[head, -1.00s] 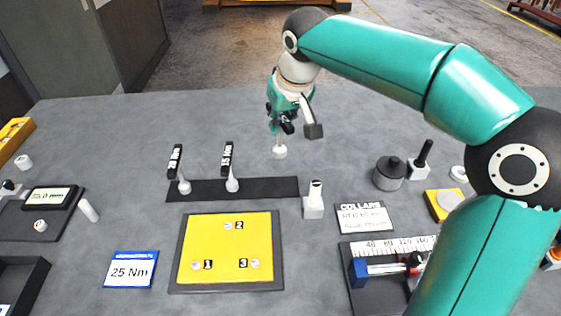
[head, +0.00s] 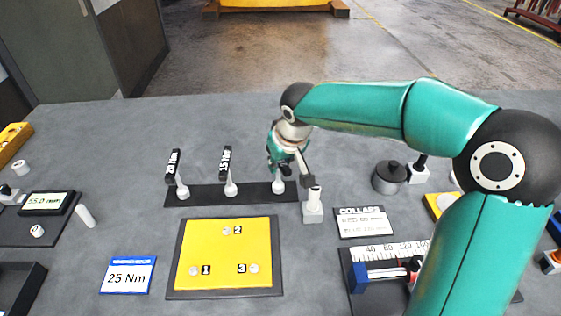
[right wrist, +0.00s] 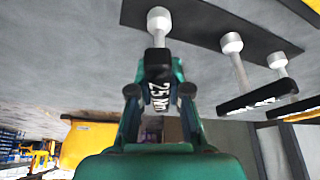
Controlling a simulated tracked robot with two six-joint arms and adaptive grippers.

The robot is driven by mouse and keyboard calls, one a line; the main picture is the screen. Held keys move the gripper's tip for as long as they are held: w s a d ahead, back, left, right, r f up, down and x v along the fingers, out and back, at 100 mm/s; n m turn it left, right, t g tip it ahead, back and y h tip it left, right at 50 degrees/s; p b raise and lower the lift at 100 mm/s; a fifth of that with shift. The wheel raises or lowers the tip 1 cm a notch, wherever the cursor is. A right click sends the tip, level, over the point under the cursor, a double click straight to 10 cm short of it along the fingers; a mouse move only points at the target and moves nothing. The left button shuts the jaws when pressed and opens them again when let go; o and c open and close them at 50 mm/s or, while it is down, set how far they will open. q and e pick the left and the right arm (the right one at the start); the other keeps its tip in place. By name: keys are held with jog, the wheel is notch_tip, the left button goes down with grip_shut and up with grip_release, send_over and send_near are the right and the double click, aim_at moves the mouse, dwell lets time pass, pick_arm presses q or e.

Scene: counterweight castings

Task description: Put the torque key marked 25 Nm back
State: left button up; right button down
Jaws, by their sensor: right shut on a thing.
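My right gripper (head: 287,164) is shut on the black handle of the torque key marked 25 Nm; the label reads in the right wrist view (right wrist: 158,92). The key's pale round head (head: 278,187) is at the right end of the dark rack strip (head: 205,194); I cannot tell whether it touches the strip. Two other keys stand on the strip to its left: one marked 15 Nm (head: 225,162) and, at the left end, one that seems to read 20 Nm (head: 173,166). My left gripper is out of view.
A pale post (head: 313,210) stands just right of the strip's end. In front lie a yellow board (head: 225,252) with numbered spots and a blue-edged 25 Nm card (head: 127,275). A collars card (head: 363,222) and grey cylinder (head: 388,176) are to the right.

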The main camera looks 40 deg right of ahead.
jog(key=c, duration=1.1)
grip_release()
jog(key=v, duration=1.1)
jog(key=shift+w+r, duration=0.1)
jog(key=shift+s+r, duration=0.25)
jog(key=shift+r, duration=0.2)
